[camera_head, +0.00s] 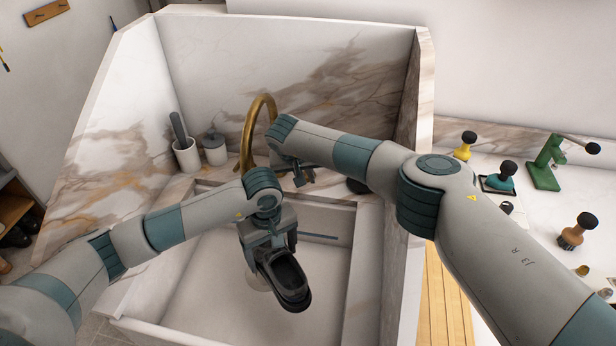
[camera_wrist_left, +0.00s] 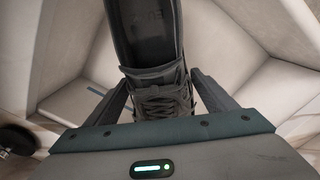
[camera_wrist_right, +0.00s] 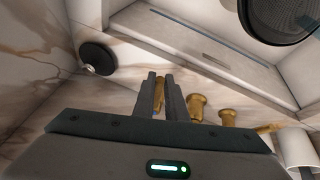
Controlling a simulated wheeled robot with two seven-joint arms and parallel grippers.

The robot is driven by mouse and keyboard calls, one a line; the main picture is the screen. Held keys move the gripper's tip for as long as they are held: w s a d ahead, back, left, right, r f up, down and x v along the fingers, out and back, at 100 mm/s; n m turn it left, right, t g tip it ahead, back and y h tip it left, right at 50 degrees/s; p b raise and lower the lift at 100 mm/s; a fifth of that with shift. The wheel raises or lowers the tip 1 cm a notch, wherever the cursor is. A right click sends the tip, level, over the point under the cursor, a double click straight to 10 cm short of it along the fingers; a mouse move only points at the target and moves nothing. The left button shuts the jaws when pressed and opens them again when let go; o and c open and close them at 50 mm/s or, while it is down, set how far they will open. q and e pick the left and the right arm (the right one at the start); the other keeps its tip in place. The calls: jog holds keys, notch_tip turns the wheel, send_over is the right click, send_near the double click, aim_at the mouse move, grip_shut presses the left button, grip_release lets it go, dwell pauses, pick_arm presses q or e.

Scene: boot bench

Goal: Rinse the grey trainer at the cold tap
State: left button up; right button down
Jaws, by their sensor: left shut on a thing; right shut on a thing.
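The grey trainer (camera_head: 287,282) hangs over the white sink basin (camera_head: 200,285), its dark opening facing up. My left gripper (camera_head: 268,246) is shut on it. In the left wrist view the laced front of the trainer (camera_wrist_left: 160,95) lies between the fingers. The brass tap (camera_head: 258,118) stands at the back of the sink. My right gripper (camera_head: 303,180) is beside it, its fingers closed around a slim brass piece, seemingly a tap handle (camera_wrist_right: 160,84); the right arm hides this in the head view. I can make out no water stream.
A round black thing (camera_wrist_right: 97,57) lies on the ledge. Marble walls enclose the sink; brushes (camera_head: 577,230) and a green stand (camera_head: 545,165) occupy the right counter.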

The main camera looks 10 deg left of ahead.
jog(key=shift+a+m, duration=0.35)
jog(key=shift+m, duration=0.05)
jog(key=c, duration=1.8)
grip_release()
jog(key=shift+s, duration=0.1)
jog(key=v, duration=0.7)
jog(key=shift+a+r, duration=0.15)
jog(key=shift+r, duration=0.05)
